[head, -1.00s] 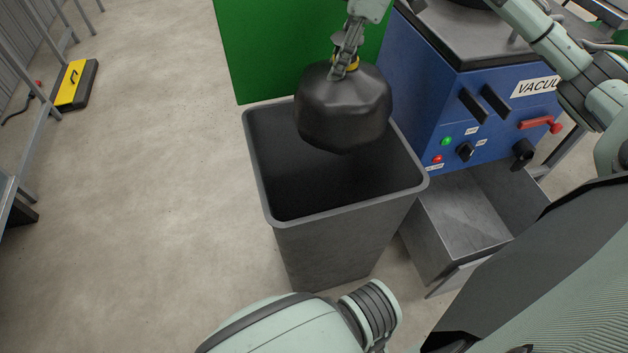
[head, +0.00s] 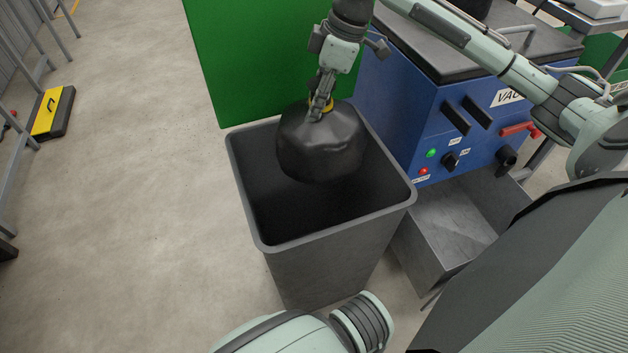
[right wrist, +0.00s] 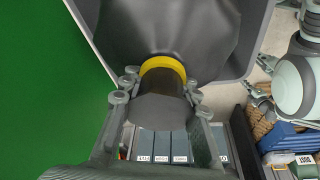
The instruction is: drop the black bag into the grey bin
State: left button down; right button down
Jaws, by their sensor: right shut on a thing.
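The black bag (head: 321,145) hangs upright over the mouth of the grey bin (head: 318,236), with its underside seeming to reach about rim level. It has a yellow band at its neck. My right gripper (head: 320,106) is shut on the neck of the black bag from above. In the right wrist view the fingers (right wrist: 158,92) close around the gathered neck by the yellow band, and the bag (right wrist: 165,35) spreads out beyond it. The bin's rim (right wrist: 245,76) shows around the bag there. The inside of the bin looks dark and its bottom cannot be made out.
A green panel (head: 262,60) stands right behind the bin. A blue machine (head: 415,105) with switches and a red handle is close at the right, with an open grey metal box (head: 450,235) below. A yellow and black block (head: 52,112) lies at the left. Floor left of the bin is clear.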

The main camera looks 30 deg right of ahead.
jog(key=c, duration=1)
grip_release()
jog(key=shift+r, duration=0.1)
jog(key=shift+c, duration=0.2)
jog(key=shift+f, duration=0.2)
jog(key=v, duration=1.2)
jog(key=shift+r, duration=0.15)
